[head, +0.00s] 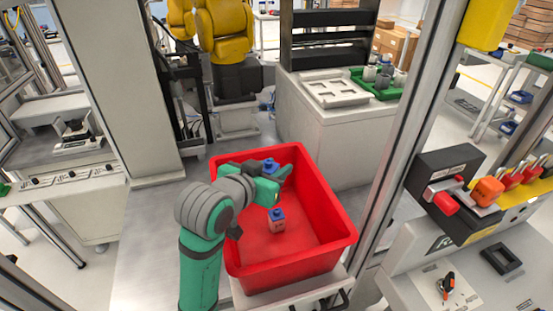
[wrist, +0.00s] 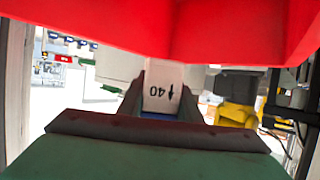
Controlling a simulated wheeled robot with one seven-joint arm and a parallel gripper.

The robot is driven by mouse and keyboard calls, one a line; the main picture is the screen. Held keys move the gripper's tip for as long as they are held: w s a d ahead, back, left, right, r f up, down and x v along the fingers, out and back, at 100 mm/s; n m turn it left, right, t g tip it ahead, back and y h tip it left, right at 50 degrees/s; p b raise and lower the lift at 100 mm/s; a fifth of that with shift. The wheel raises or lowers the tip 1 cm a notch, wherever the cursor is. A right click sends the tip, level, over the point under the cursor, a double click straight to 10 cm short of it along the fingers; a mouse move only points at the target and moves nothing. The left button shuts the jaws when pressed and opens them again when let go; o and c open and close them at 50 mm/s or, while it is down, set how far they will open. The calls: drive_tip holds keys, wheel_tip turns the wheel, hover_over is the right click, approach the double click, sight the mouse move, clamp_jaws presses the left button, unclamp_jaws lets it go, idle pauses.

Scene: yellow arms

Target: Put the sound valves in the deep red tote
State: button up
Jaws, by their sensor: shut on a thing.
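The deep red tote (head: 325,200) stands on a bench in front of me. One valve (head: 277,221) with a blue top and a pale, red-tinted body sits upright on the tote floor. My green gripper (head: 278,172) is over the tote's far part. It is shut on another valve (wrist: 161,88), which has a white body marked "40" with an arrow. A blue part of that held valve (head: 270,164) shows above the gripper in the head view; the rest is hidden by the fingers. The tote's red wall (wrist: 220,30) fills the top of the wrist view.
A white cabinet behind the tote carries a pale slotted tray (head: 335,88) and a green tray (head: 378,90) with several grey parts. A metal post (head: 405,130) rises right of the tote. Bare bench (head: 150,235) lies to the left.

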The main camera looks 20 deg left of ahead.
drive_tip(key=shift+s+d+f, duration=0.1)
drive_tip(key=shift+s+f, duration=0.05)
drive_tip(key=shift+f, duration=0.1)
drive_tip(key=o, duration=1.2)
drive_tip(key=shift+s, duration=0.15)
drive_tip(key=v, duration=1)
drive_tip(key=shift+s+r, duration=0.15)
drive_tip(key=shift+s, duration=0.15)
